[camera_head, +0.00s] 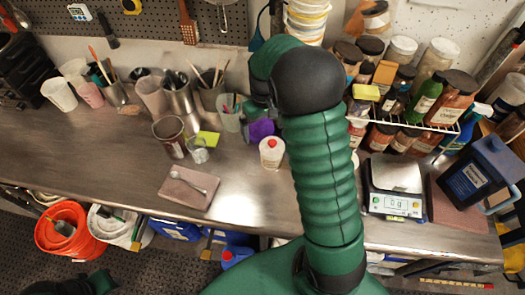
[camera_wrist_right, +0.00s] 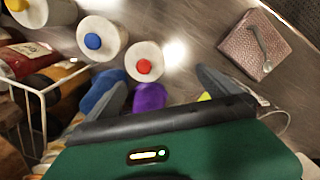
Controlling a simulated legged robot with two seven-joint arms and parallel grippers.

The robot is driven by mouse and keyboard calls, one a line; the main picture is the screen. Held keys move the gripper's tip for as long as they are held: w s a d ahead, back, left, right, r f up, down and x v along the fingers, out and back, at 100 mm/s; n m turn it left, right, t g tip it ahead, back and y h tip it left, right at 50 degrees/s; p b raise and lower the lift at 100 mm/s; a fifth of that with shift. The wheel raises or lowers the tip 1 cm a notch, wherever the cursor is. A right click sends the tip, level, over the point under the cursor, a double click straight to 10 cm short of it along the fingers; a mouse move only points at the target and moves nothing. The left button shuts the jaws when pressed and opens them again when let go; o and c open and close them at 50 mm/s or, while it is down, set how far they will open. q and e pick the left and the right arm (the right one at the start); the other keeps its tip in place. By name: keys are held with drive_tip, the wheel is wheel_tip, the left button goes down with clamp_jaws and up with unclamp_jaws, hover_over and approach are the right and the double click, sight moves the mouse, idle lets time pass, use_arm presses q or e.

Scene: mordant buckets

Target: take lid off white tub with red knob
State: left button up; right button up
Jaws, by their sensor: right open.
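The white tub with the red knob (camera_head: 271,154) stands upright on the metal counter, left of my right arm in the head view. In the right wrist view, its round white top with the red knob (camera_wrist_right: 144,66) lies just beyond the fingertips. My right gripper (camera_wrist_right: 160,79) is open and empty, its fingers apart on either side below that tub and not touching it. In the head view the right hand is mostly hidden behind my arm. My left gripper is not clearly visible.
White tubs with a blue knob (camera_wrist_right: 93,41) and a yellow knob (camera_wrist_right: 17,5) stand beside it. A purple object (camera_head: 261,129) is close behind. A wire rack of jars (camera_head: 412,122) and a scale (camera_head: 394,184) are right. A brown slab with a spoon (camera_head: 181,190) lies left.

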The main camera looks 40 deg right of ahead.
wheel_tip(320, 180, up, 7)
drive_tip(key=n+p, duration=1.2)
drive_tip(key=n, duration=1.8)
hover_over(273, 144)
drive_tip(key=f, duration=1)
drive_tip(key=shift+w+d+f, duration=0.1)
drive_tip(key=shift+w+f, duration=0.1)
drive_tip(key=shift+w, duration=0.05)
drive_tip(key=shift+f+p, duration=0.3)
drive_tip(key=shift+f, duration=0.05)
drive_tip(key=shift+d+f+p, duration=0.1)
drive_tip(key=shift+f+p, duration=0.25)
drive_tip(key=shift+f, duration=0.05)
wheel_tip(273, 144, down, 4)
drive_tip(key=shift+w+r+p, duration=0.1)
drive_tip(key=shift+p, duration=0.75)
drive_tip(key=shift+f, duration=0.25)
drive_tip(key=shift+a, duration=0.3)
drive_tip(key=shift+c, duration=0.4)
drive_tip(key=shift+s, duration=0.2)
drive_tip(key=shift+c, duration=1.2)
drive_tip(key=shift+d, duration=0.1)
drive_tip(key=c, duration=0.9)
